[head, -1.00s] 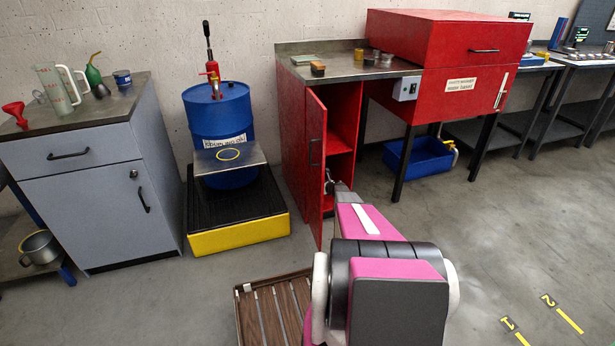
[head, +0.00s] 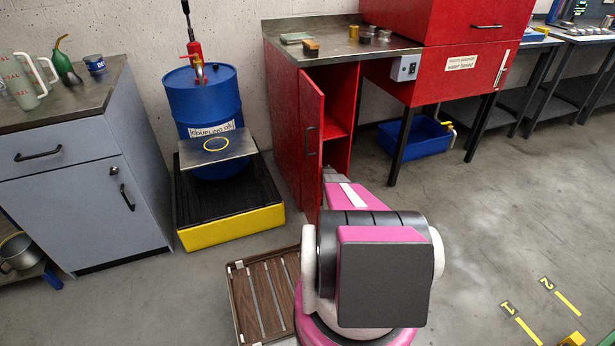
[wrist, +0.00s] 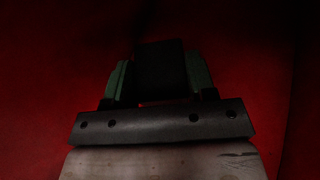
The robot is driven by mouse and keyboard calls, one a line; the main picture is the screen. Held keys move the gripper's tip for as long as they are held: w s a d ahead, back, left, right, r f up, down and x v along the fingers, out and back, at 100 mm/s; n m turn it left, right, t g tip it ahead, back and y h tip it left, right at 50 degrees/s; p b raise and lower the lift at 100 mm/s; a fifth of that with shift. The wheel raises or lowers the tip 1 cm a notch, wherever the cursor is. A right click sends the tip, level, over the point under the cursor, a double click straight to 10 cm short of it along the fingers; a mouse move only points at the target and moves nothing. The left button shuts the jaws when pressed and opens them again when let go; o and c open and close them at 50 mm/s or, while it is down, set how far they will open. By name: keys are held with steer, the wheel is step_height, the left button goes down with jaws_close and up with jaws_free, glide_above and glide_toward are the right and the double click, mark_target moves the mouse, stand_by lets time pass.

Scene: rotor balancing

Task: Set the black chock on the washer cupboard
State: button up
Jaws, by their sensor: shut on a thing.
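The black chock (wrist: 160,68) is a dark block in the wrist view, held between the two green fingers of my gripper (wrist: 159,80). The jaws are shut on it. Dark red surfaces surround it in the wrist view; whether it touches one is too dark to tell. The red washer cupboard (head: 283,120) stands at the upper middle of the head view, its door (head: 311,135) open. My arm reaches to the lower part of its opening. The gripper's tips and the chock are hidden in the head view.
The cupboard's grey top (head: 340,52) carries small cans and blocks. A blue drum (head: 204,105) on a yellow-edged platform (head: 232,228) stands to the left. A slatted wooden crate (head: 262,300) lies beside my base. A blue bin (head: 412,138) sits under the red washer. Floor at right is mostly clear.

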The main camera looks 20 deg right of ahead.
step_height(320, 180, down, 4)
steer(key=shift+f, duration=0.1)
steer(key=shift+f, duration=0.15)
steer(key=o, duration=1.1)
steer(key=shift+s+r, duration=0.2)
steer(key=v, duration=1.1)
steer(key=shift+s+d+r, duration=0.2)
steer(key=shift+s, duration=0.05)
